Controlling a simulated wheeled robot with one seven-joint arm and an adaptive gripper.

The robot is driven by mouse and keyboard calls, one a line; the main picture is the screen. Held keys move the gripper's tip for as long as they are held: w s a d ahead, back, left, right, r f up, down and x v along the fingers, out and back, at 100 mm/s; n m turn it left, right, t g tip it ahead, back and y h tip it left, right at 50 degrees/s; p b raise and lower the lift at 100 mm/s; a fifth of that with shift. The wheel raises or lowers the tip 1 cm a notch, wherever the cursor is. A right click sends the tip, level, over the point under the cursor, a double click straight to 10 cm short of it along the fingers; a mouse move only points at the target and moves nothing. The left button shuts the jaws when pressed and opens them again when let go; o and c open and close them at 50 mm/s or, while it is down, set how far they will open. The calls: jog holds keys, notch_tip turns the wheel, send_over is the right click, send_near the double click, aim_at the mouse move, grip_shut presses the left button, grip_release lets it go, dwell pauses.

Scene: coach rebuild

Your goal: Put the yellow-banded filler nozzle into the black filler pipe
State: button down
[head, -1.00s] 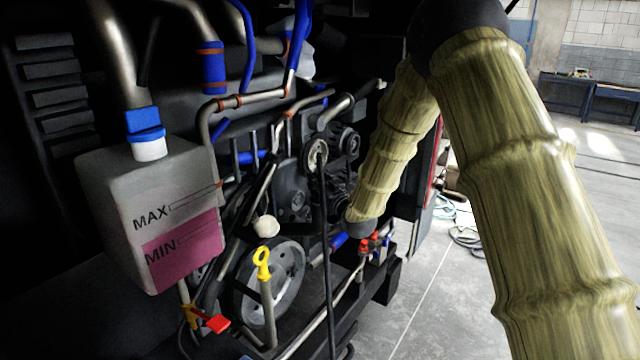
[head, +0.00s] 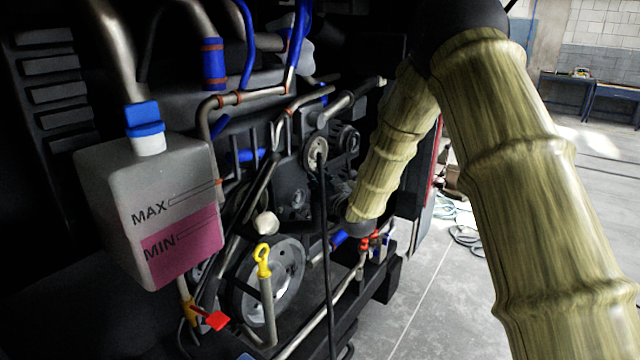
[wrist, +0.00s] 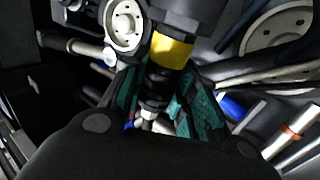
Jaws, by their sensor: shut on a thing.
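The filler nozzle with its yellow band (wrist: 172,51) shows in the wrist view. My gripper (wrist: 163,98) has its teal-padded fingers shut on the black part below the band. A wide dark grey cylindrical part (wrist: 190,14) lies just beyond the band; I cannot tell whether it belongs to the nozzle or is the filler pipe. In the head view my sleeved forearm reaches down to the engine's right side, ending in a dark cuff. The fingers and nozzle are not discernible there. I cannot identify the black filler pipe with certainty in either view.
A coolant tank (head: 160,205) with a blue cap stands at the left. Pipes crowd the engine bay. Open floor (head: 430,310) lies to the right.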

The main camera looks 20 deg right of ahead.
jog(key=shift+f, duration=0.2)
jog(key=c, duration=1)
grip_release()
jog(key=shift+c, duration=0.2)
jog(key=shift+o, duration=0.4)
jog(key=o, duration=0.3)
jog(key=shift+o, duration=0.2)
jog(key=s+d, duration=0.1)
jog(key=s, duration=0.7)
jog(key=shift+b, duration=0.45)
